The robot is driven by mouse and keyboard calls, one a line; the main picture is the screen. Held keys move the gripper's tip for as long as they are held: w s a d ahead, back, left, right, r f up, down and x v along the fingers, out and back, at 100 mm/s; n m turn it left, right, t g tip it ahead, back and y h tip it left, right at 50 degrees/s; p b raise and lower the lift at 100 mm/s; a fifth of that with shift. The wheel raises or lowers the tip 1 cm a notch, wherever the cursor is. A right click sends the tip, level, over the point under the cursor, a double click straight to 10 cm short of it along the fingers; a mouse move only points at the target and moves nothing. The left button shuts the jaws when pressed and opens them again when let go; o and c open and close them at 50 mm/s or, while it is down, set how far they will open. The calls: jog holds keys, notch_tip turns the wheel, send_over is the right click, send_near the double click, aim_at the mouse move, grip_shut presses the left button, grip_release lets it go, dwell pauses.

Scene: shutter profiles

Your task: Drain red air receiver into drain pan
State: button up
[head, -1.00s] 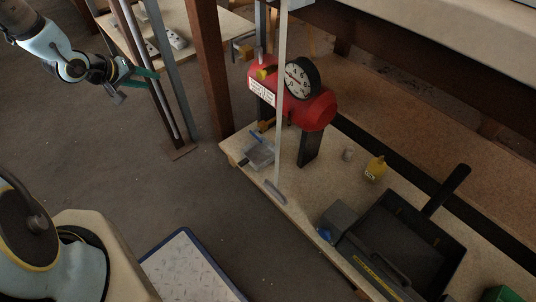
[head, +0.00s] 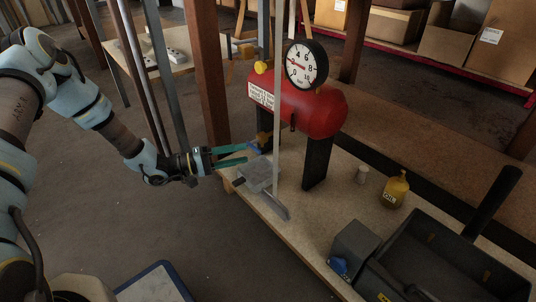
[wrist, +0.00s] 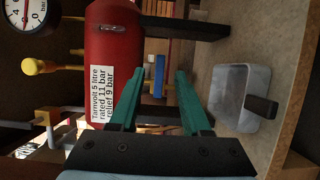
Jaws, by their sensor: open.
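The red air receiver (head: 312,108) stands on dark legs on the bench, a round gauge (head: 307,64) on top and a white label on its side. In the wrist view the receiver (wrist: 113,40) is at upper left. A small blue part (wrist: 159,73) shows beneath the receiver, between and beyond my fingertips. The grey drain pan (head: 258,176) lies on the bench at the near end; in the wrist view the pan (wrist: 236,92) is right of my fingers. My gripper (head: 246,154) is open, its green fingers pointing at the receiver's underside. Contact with the blue part cannot be told.
A thin upright post (head: 279,120) stands in front of the receiver. A brown column (head: 207,80) rises behind my gripper.

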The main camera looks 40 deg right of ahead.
aim_at(258, 150)
jog(key=b+x, duration=0.3)
jog(key=x, duration=0.6)
grip_shut()
dwell(0.5)
